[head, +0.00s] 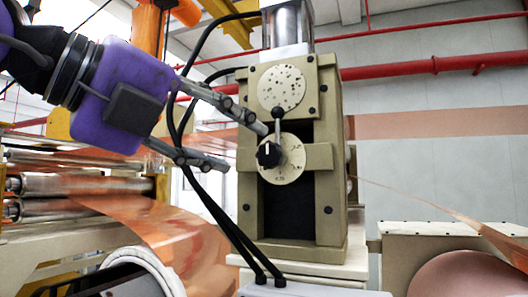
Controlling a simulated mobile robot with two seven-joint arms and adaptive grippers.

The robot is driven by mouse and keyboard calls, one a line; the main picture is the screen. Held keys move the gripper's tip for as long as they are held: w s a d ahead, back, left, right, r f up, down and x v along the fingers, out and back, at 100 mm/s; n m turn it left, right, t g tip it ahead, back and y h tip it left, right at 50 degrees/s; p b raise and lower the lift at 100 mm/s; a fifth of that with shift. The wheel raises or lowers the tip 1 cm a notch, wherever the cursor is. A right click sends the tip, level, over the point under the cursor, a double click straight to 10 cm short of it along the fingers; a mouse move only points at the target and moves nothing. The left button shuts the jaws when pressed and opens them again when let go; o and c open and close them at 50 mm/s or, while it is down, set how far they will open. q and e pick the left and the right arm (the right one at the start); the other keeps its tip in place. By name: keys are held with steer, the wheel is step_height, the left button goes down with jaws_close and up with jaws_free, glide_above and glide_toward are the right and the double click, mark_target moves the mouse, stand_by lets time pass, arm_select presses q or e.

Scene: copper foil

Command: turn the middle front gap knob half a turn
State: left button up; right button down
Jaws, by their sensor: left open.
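A black knob (268,155) with a white pointer line sits at the left of a cream round dial (290,170), on the front of a beige machine stand (328,175). A thin grey lever (278,128) with a dark ball end rises just above the dial. My left gripper (243,147) comes in from the left, open and empty. Its upper fingertip is above and left of the knob; its lower fingertip is left of and slightly below it. Neither finger appears to touch the knob. I cannot tell the depth gap. My right gripper is not in view.
A second speckled dial (282,88) is higher on the stand. Black cables (215,210) run down its left side, behind the gripper fingers. Copper foil (180,235) runs over rollers (80,185) at left. A copper roll (455,275) lies at lower right.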

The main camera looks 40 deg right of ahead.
mark_target(262, 155)
arm_select(q)
steer(key=x, duration=0.7)
steer(key=shift+w+d+r, duration=0.1)
steer(key=shift+d, duration=0.25)
steer(key=c, duration=1)
steer(key=shift+c, duration=0.4)
steer(key=shift+m, duration=0.3)
